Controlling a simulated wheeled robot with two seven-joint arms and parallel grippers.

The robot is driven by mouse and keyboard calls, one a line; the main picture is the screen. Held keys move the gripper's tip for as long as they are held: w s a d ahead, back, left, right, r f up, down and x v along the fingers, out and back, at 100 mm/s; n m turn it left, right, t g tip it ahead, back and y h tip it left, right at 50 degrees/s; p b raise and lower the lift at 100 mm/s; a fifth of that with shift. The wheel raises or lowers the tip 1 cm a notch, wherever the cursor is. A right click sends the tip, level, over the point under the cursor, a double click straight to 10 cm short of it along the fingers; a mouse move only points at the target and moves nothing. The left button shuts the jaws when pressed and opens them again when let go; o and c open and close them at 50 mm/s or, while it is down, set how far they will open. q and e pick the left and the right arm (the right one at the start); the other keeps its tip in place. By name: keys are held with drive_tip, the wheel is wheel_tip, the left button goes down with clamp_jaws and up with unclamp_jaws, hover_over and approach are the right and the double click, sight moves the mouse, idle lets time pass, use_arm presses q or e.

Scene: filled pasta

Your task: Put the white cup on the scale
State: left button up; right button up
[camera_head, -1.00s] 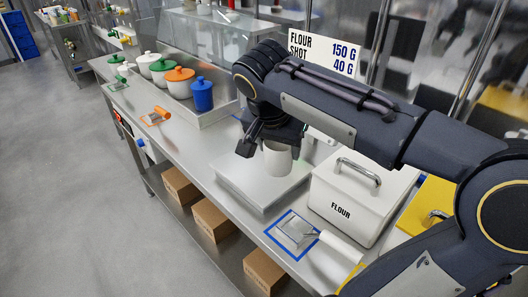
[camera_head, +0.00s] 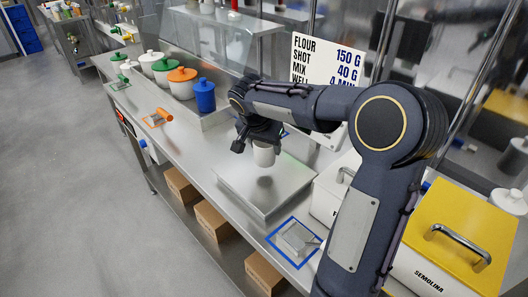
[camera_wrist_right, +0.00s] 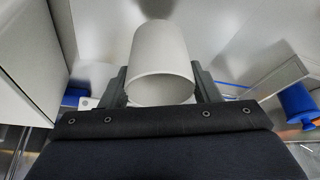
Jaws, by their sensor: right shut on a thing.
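The white cup (camera_head: 264,154) is held by my right gripper (camera_head: 262,142) above the scale's flat metal plate (camera_head: 245,192) in the head view. A gap shows between the cup's bottom and the plate, with a shadow on the plate below. In the right wrist view, the cup (camera_wrist_right: 160,60) sits between the two fingers of my right gripper (camera_wrist_right: 160,85), which touch its sides. My left gripper is not in view.
A white flour box (camera_head: 328,195) stands right of the plate, partly behind my arm. A yellow-lidded semolina box (camera_head: 455,235) is further right. A blue-framed square (camera_head: 297,240) lies in front. Lidded pots, including a blue one (camera_head: 204,96), stand left on a raised shelf.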

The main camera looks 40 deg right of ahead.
sight(264, 154)
drive_tip(key=shift+w+f, duration=0.15)
drive_tip(key=shift+f, duration=0.8)
drive_tip(key=shift+w+f, duration=0.1)
drive_tip(key=shift+f, duration=0.85)
drive_tip(key=shift+f, duration=0.2)
drive_tip(key=o, duration=1.1)
drive_tip(key=shift+r, duration=0.1)
